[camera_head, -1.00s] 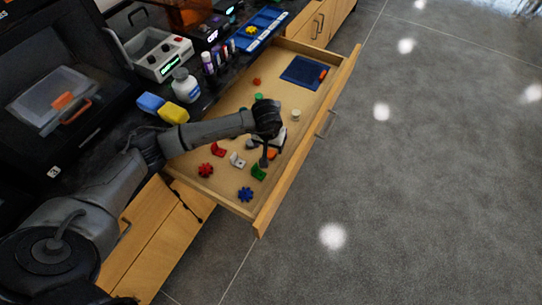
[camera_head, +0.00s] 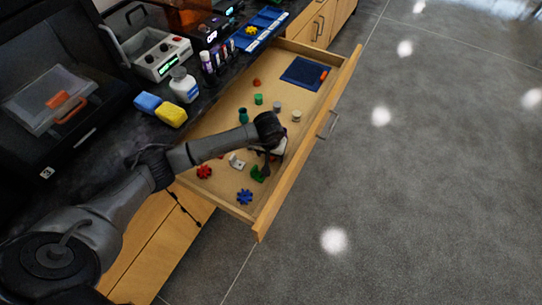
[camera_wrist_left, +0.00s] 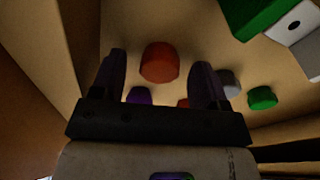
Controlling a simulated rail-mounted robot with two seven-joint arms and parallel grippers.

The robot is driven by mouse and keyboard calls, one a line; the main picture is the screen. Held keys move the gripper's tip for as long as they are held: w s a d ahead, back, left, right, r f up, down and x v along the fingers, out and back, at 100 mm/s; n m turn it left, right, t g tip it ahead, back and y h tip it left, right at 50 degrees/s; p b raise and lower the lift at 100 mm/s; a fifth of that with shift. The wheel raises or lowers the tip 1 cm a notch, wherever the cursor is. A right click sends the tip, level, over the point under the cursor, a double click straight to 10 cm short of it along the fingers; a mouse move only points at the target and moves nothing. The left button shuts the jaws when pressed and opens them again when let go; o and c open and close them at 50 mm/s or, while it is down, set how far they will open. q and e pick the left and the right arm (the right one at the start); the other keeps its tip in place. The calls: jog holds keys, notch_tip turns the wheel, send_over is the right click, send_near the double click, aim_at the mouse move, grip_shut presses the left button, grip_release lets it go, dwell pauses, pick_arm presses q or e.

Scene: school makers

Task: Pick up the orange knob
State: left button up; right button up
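The orange knob (camera_wrist_left: 160,62), a round orange-red piece, lies on the drawer floor. In the left wrist view it shows between and just beyond the two dark fingers of my left gripper (camera_wrist_left: 161,75), which is open with nothing clamped. In the head view my left gripper (camera_head: 263,163) points down into the front part of the open drawer, and the arm and gripper hide the knob there. Another small orange-red piece (camera_head: 257,82) lies farther back in the drawer. My right gripper is not in view.
The drawer (camera_head: 290,178) also holds a green bracket (camera_head: 257,174), a white bracket (camera_head: 236,161), a red gear (camera_head: 204,171), a blue gear (camera_head: 245,196), a blue tray (camera_head: 304,73) and several knobs. Its wooden walls stand close around the gripper. Sponges (camera_head: 172,114) lie on the counter.

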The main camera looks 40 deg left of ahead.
pick_arm(q)
jog(key=c, duration=0.9)
jog(key=shift+r, duration=0.1)
jog(key=shift+c, duration=0.2)
